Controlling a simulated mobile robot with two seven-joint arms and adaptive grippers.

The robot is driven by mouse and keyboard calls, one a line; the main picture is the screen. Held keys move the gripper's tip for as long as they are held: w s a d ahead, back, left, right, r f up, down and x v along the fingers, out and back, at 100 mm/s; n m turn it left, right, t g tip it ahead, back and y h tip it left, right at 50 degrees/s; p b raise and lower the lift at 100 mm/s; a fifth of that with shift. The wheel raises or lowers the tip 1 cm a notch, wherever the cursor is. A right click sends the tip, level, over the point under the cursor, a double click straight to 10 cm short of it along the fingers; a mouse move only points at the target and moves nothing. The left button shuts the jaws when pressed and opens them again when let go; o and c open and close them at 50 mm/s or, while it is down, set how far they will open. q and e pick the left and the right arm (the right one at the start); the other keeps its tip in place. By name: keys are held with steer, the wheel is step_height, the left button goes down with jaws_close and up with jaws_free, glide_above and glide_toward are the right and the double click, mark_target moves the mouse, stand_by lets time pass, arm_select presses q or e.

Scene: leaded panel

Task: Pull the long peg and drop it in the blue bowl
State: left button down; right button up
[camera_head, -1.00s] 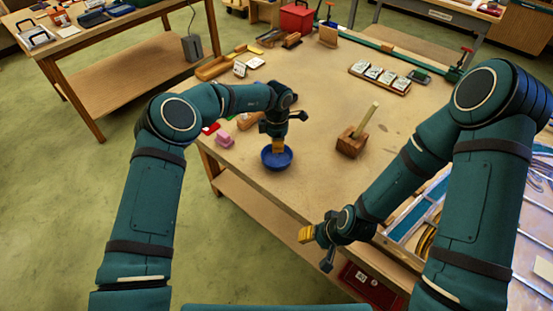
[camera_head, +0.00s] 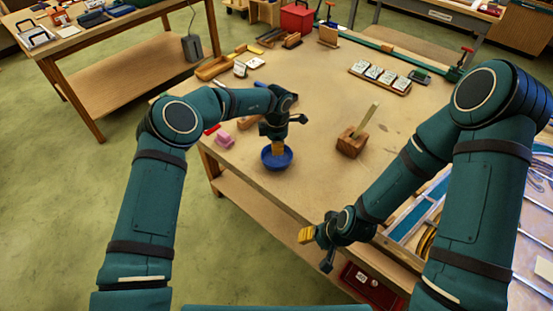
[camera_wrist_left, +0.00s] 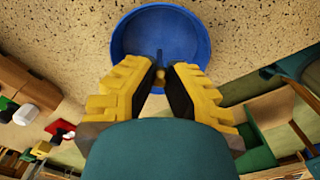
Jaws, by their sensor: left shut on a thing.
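My left gripper (camera_head: 278,148) points down over the blue bowl (camera_head: 278,163), which stands near the table's left front edge. In the left wrist view the blue bowl (camera_wrist_left: 196,24) lies just past the fingertips. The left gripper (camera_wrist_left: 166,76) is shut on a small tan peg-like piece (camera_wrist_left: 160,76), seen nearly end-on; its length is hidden. A wooden block (camera_head: 351,143) with a long, slanted, light wooden stick (camera_head: 369,117) rising from it stands to the right of the bowl. My right gripper (camera_head: 306,236) is low at the front edge, away from both; its jaw opening is unclear.
A pink block (camera_head: 225,140) lies left of the bowl, partly beside my left arm. A rack of white tiles (camera_head: 380,75) is at the back right. A tray with blue panels (camera_head: 412,216) is at the right front. The table's middle is mostly clear.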

arm_select(q)
steer(key=shift+f, duration=0.2)
steer(key=c, duration=1.1)
jaws_free()
steer(key=shift+o, duration=0.2)
steer(key=shift+r, duration=0.1)
step_height(320, 180, up, 12)
